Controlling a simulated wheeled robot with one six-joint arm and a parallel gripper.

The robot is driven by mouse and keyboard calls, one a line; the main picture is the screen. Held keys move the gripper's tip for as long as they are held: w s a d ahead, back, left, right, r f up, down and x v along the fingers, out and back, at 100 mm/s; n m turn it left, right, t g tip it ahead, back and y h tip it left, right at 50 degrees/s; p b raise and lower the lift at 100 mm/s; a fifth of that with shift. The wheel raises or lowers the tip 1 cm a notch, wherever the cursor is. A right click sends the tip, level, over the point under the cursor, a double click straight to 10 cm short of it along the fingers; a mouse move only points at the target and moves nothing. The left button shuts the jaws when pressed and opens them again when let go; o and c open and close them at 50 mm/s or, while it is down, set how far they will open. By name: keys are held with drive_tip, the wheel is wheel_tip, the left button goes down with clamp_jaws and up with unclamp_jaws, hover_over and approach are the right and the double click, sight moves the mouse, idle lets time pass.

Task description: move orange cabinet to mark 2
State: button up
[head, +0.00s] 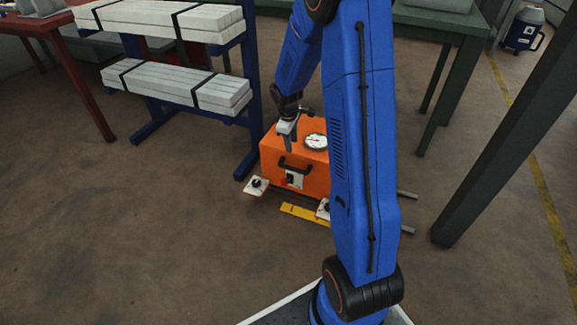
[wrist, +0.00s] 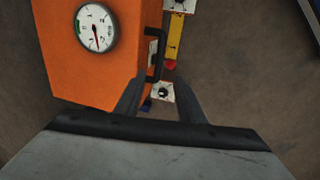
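The orange cabinet (head: 270,155) stands on the floor beside the blue rack, partly hidden by my arm. A round white gauge (head: 315,141) is on its top, and a black handle (head: 294,168) is on its front. In the wrist view the cabinet (wrist: 95,75) fills the upper left, with the gauge (wrist: 97,28) and the handle (wrist: 157,55) showing. My gripper (head: 289,142) is over the cabinet's front top edge in the head view. In the wrist view its fingers (wrist: 160,100) are apart and empty, with the handle beyond the tips. I cannot make out a mark 2.
White plates with black knobs (head: 256,185) and a yellow bar (head: 305,215) lie low before the cabinet. A blue rack (head: 251,80) with pale beams stands left. A dark post (head: 500,130) and green table (head: 440,75) stand right. The left foreground floor is clear.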

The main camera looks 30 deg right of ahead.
sight(294, 168)
drive_tip(key=d+f, duration=0.1)
drive_tip(key=f, duration=0.4)
drive_tip(key=w+f, duration=0.1)
drive_tip(key=f, duration=0.5)
drive_tip(key=w+d+f, duration=0.1)
drive_tip(key=f, duration=0.5)
drive_tip(key=shift+d+f, duration=0.15)
drive_tip(key=shift+d, duration=0.2)
clamp_jaws()
